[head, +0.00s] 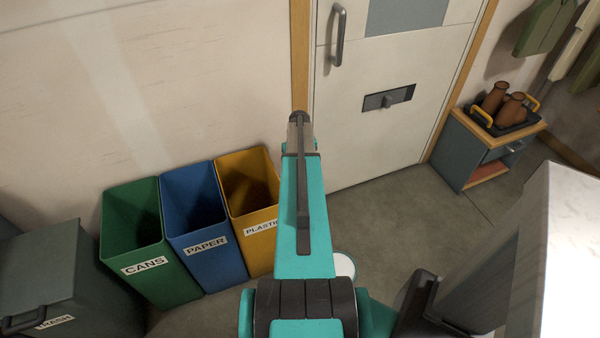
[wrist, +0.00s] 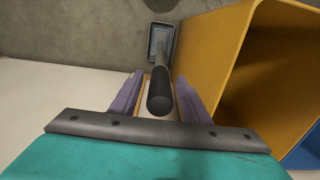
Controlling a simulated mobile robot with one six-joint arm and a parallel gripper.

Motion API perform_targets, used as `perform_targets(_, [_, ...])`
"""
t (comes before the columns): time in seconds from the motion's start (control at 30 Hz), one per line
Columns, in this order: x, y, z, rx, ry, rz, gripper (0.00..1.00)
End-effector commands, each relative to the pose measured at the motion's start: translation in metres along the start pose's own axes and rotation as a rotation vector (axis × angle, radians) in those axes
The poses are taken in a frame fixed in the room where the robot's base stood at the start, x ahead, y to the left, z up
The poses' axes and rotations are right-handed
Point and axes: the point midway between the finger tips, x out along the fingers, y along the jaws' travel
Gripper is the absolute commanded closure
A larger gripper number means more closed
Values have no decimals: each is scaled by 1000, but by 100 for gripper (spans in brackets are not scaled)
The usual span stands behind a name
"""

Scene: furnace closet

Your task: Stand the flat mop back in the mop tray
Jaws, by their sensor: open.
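In the wrist view, the flat mop's dark round grip (wrist: 160,103) is close to the camera, with its pole running away toward the floor. At its far end is a small dark-rimmed rectangle with a pale blue-grey inside (wrist: 160,42); I cannot tell whether this is the mop head, the mop tray or both. My gripper (wrist: 161,77) is open, with one purple finger on each side of the pole. Gaps show between the fingers and the pole.
The yellow plastic bin (head: 250,205) stands close beside my arm; it also shows right of my gripper in the wrist view (wrist: 222,75). Blue paper (head: 205,240) and green cans (head: 150,250) bins follow leftward. A door (head: 380,130) stands behind. Grey floor (head: 400,215) is clear ahead right.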

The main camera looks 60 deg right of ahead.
Motion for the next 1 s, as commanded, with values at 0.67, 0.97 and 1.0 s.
perform_targets(0.67, [-82,1,0,1,1,0,58])
perform_targets(0.97, [-92,1,0,1,0,0,58])
perform_targets(1.0, [-92,1,0,1,0,0,58])
